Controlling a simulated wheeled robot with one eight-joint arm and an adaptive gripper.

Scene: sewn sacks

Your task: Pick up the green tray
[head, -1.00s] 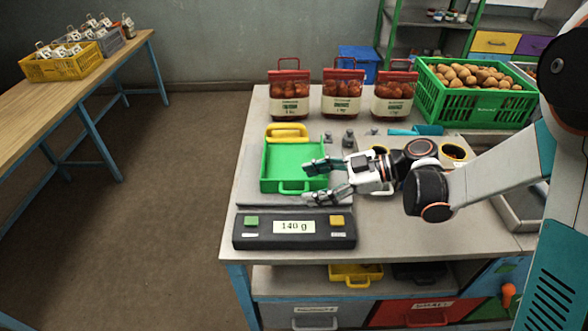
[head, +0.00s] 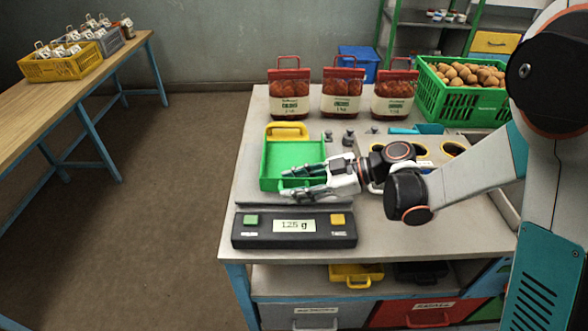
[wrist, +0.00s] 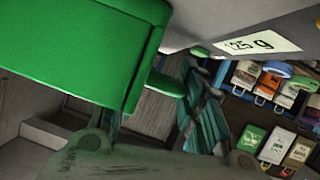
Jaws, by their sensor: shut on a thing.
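The green tray (head: 283,162) sits on the scale's plate at the front left of the bench, with a yellow handle piece (head: 286,131) at its far edge. My gripper (head: 300,183) is at the tray's near right side and shut on its near edge or handle; the fingers hide the exact contact. In the wrist view the tray (wrist: 75,50) fills the upper left, with its handle between the fingers (wrist: 155,120). I cannot tell whether the tray is clear of the plate. The scale display (head: 294,226) reads about 125 g.
Three sacks with red tops (head: 342,93) stand at the back of the bench. A green crate of potatoes (head: 450,103) is at the back right. Small weights (head: 348,137) stand right of the tray. A wooden table (head: 80,90) is at the far left, across open floor.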

